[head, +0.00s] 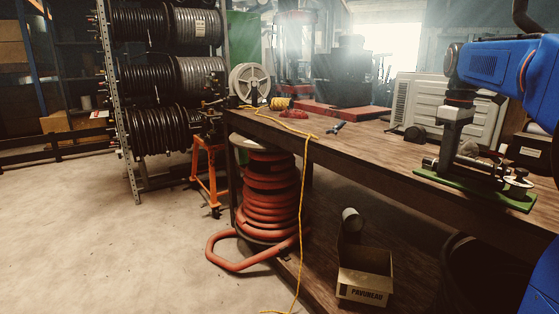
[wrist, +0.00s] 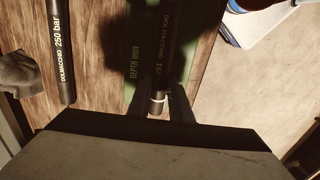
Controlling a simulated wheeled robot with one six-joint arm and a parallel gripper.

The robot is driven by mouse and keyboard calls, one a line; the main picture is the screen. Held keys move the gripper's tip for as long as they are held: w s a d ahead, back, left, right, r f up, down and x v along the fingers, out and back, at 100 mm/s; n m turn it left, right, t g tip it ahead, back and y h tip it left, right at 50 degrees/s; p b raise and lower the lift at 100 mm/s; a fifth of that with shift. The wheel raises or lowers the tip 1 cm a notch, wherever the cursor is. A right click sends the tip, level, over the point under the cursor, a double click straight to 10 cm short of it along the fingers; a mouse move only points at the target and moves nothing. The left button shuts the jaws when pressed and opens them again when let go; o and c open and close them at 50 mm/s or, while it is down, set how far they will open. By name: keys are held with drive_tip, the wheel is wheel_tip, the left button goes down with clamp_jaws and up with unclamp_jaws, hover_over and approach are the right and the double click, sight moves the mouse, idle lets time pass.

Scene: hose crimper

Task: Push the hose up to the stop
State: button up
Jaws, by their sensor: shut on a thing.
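My gripper (head: 447,160) points down over a green base plate (head: 480,190) on the workbench at the right. In the wrist view, the dark fingers of my gripper (wrist: 161,103) are shut on a black hose (wrist: 167,38) with pale lettering. A pale ring shows on the hose between the fingers. A dark shadow covers part of the plate and hose. I cannot make out the stop or any gap to it.
A second black hose (wrist: 60,45), marked "250 bar", lies on the bench to the left in the wrist view. A dark object (wrist: 20,72) is further left. The wooden bench (head: 370,150) is mostly clear left of the plate. Small metal parts (head: 517,182) stand at the plate's right.

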drive_tip(key=shift+s+d, duration=0.4)
drive_tip(key=shift+s, duration=0.15)
drive_tip(key=o, duration=1.8)
drive_tip(key=shift+r, duration=0.1)
drive_tip(key=shift+r, duration=4.4)
drive_tip(key=shift+s+a, duration=0.1)
